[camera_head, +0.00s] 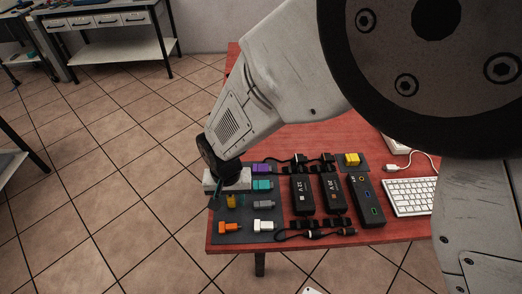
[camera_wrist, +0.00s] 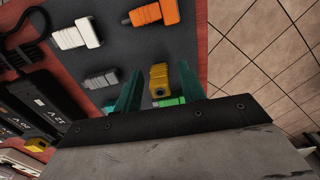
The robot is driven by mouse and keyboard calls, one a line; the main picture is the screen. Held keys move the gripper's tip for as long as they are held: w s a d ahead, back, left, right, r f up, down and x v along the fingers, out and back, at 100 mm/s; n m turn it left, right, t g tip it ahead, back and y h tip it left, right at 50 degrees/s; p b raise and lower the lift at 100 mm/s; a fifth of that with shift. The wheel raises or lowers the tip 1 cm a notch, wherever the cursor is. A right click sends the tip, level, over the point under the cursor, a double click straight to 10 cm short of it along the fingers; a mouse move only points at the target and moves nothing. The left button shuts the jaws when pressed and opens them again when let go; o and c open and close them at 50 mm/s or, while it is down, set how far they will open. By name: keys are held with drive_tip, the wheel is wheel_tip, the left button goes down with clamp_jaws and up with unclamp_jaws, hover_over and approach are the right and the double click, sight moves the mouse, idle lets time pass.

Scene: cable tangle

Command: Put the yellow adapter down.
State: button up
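A yellow adapter (camera_wrist: 159,80) stands between the two green fingers of my gripper (camera_wrist: 157,90) in the wrist view. A narrow gap shows on each side of it, so the gripper looks open around it. In the head view this yellow adapter (camera_head: 231,201) appears to rest on the dark mat (camera_head: 262,238), level with the grey adapter (camera_head: 264,204). My gripper (camera_head: 217,195) is low over the mat's left edge there and hides part of it. A second yellow block (camera_head: 352,159) sits on a small separate mat at the back right.
Orange (camera_head: 229,226), white (camera_head: 264,225), teal (camera_head: 262,185) and purple (camera_head: 262,168) adapters lie on the mat. A bright green piece (camera_wrist: 172,101) shows close by the fingers. Black power bricks (camera_head: 302,195), cables and a keyboard (camera_head: 409,197) fill the right. The red table's left edge is near.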

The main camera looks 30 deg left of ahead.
sight(230, 196)
wheel_tip(230, 196, up, 12)
drive_tip(key=w+d+r+m, duration=0.1)
drive_tip(key=w+d+r, duration=0.8)
drive_tip(key=d, duration=0.3)
drive_tip(key=w+d+r+m, duration=0.15)
drive_tip(key=d+r, duration=0.25)
drive_tip(key=d, duration=0.5)
drive_tip(key=w+d+r+m, duration=0.1)
drive_tip(key=w+d+r, duration=0.15)
drive_tip(key=d, duration=0.75)
drive_tip(key=s+d+r+m+t, duration=0.1)
drive_tip(key=s+d+r, duration=0.15)
drive_tip(key=d, duration=0.55)
drive_tip(key=s+d+r+m, duration=0.1)
drive_tip(key=s+d, duration=0.3)
drive_tip(key=d, duration=0.3)
drive_tip(key=s+d+f+m, duration=0.1)
drive_tip(key=s+d, duration=0.7)
drive_tip(key=d, duration=0.1)
drive_tip(key=shift+s, duration=0.4)
